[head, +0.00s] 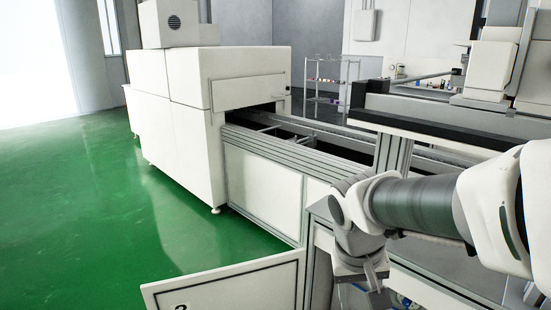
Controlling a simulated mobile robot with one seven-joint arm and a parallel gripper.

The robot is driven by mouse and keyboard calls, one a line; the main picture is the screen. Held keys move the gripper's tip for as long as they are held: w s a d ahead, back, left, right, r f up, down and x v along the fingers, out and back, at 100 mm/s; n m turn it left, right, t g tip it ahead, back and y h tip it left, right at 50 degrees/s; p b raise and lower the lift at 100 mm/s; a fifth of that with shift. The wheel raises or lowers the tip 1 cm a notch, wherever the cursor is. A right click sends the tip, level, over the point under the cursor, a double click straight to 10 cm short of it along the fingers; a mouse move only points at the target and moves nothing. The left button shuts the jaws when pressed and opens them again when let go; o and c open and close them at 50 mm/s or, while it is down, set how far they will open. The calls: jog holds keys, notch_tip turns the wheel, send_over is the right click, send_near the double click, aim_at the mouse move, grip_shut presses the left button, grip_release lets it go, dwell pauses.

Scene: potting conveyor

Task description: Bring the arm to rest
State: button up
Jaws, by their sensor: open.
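My arm reaches in from the right edge in the head view, with its forearm level and its wrist bent downward. My gripper (375,284) is at the wrist's lower end, near the bottom edge of the picture, over the lower part of the bench frame. It is small and partly cut off or hidden here, and its fingers are hard to make out. I see nothing held in it.
A conveyor (270,146) runs from a white machine housing (180,85) toward the right, close behind my wrist. A white panel (225,290) stands at the front. A wire shelf (327,82) is at the back. Green floor (90,210) on the left is clear.

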jog(key=s+r+t+y, duration=0.2)
jog(key=s+r+t, duration=0.3)
jog(key=s, duration=0.4)
notch_tip(320, 180, up, 17)
jog(key=g+p, duration=0.1)
jog(key=p, duration=1.4)
jog(key=shift+a+f+n+p, duration=0.2)
jog(key=shift+a+n+p, duration=0.05)
jog(key=shift+n+p, duration=0.1)
jog(key=shift+d, duration=0.1)
